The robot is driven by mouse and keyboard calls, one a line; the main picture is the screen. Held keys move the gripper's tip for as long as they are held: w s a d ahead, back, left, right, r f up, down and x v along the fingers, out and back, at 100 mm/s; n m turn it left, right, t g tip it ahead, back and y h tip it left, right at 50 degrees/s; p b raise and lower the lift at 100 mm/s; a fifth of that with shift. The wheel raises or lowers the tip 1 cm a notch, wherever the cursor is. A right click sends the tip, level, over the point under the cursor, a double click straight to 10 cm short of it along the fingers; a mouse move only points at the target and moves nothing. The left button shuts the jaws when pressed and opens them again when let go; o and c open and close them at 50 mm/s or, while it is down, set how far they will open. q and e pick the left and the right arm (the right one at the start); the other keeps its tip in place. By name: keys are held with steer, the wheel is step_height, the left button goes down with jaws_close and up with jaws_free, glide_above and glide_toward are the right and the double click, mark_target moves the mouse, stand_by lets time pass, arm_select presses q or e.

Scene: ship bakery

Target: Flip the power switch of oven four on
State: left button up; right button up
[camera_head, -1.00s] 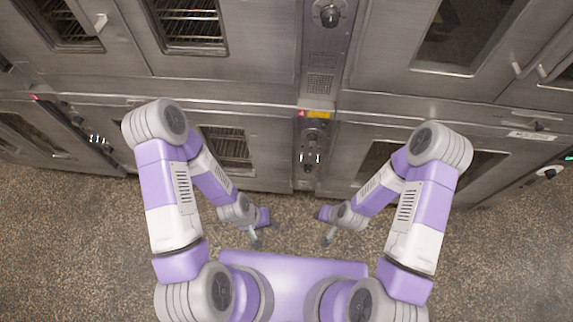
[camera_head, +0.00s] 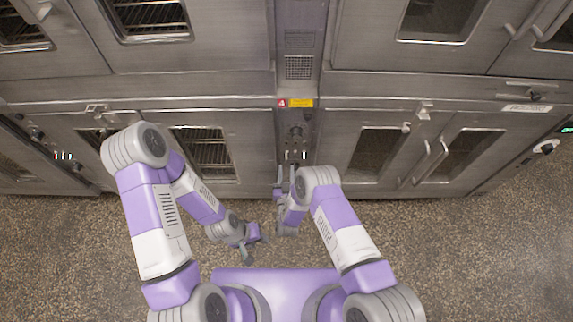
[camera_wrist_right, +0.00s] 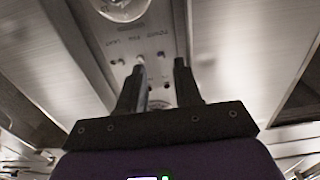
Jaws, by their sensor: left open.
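The oven four control panel (camera_head: 296,128) is a narrow metal strip between lower oven doors, with a red "4" tag (camera_head: 282,103) and yellow label at its top. Small switches (camera_head: 296,155) sit low on it, partly near my right gripper (camera_head: 285,174). In the right wrist view, my right gripper (camera_wrist_right: 158,66) is open and empty, its fingers pointing at the panel (camera_wrist_right: 150,30), with small toggles (camera_wrist_right: 140,59) and a printed label row just beyond the tips. Contact and switch positions cannot be told. My left gripper (camera_head: 254,248) is open and empty, low above the floor.
Upper oven doors (camera_head: 225,55) and lower oven doors (camera_head: 365,150) flank the panel. Door handles (camera_head: 430,160) stick out to the right. The speckled floor (camera_head: 470,250) is clear at right.

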steer(key=shift+w+b, duration=0.6)
steer(key=shift+w, duration=1.65)
steer(key=shift+c, duration=0.5)
jaws_close()
